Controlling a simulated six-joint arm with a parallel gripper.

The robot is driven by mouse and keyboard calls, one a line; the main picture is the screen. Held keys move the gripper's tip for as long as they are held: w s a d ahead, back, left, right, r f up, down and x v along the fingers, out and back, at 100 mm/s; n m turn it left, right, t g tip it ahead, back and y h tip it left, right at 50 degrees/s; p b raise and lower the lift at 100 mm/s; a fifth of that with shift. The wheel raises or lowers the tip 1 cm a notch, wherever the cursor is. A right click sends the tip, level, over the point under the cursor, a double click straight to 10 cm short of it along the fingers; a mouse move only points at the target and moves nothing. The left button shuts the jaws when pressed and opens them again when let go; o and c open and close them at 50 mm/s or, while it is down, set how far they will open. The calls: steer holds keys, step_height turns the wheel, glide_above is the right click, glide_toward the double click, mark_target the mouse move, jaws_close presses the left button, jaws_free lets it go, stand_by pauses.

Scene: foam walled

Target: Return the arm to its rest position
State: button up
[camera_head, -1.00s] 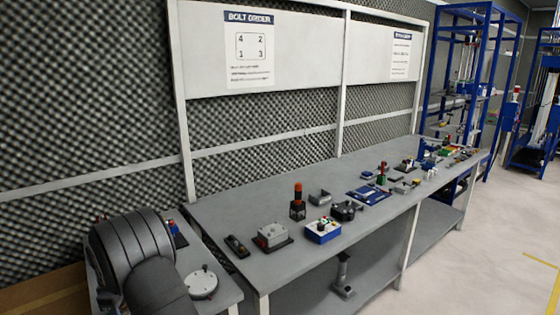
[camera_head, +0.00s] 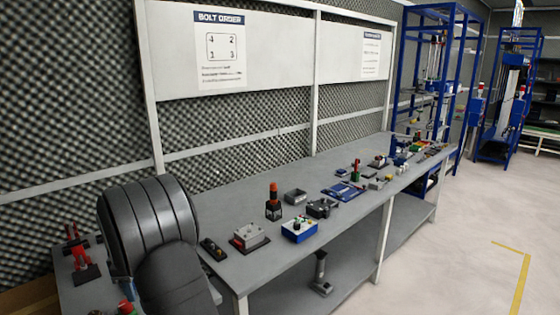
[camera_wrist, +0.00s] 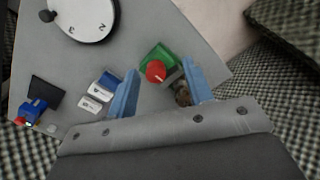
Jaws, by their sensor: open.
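My gripper (camera_wrist: 158,68) shows in the wrist view with its two blue fingers apart and nothing held between them. It hangs over a grey surface. A green block with a red knob (camera_wrist: 156,71) lies below, in line with the gap between the fingers; I cannot tell the height between them. In the head view my dark grey arm fills the lower left and hides part of the small side table (camera_head: 85,300). My gripper does not show there.
In the wrist view are a white dial (camera_wrist: 84,16), white-and-blue blocks (camera_wrist: 97,97) and a blue item (camera_wrist: 33,110). In the head view, a long grey bench (camera_head: 205,197) holds several devices, including a red-topped tower (camera_head: 273,203). The floor (camera_head: 440,250) on the right is clear.

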steer(key=w+d, duration=1.4)
steer(key=d, duration=0.2)
steer(key=a+f, duration=0.2)
steer(key=a, duration=0.1)
steer(key=a+f, duration=0.2)
steer(key=a, duration=0.1)
steer(key=a+f, duration=0.2)
steer(key=a, duration=0.2)
steer(key=shift+s+a+f, duration=0.1)
steer(key=shift+s+f, duration=0.1)
steer(key=shift+s, duration=0.2)
steer(key=shift+a+f, duration=0.35)
steer(key=shift+f, duration=0.15)
steer(key=shift+o, duration=0.4)
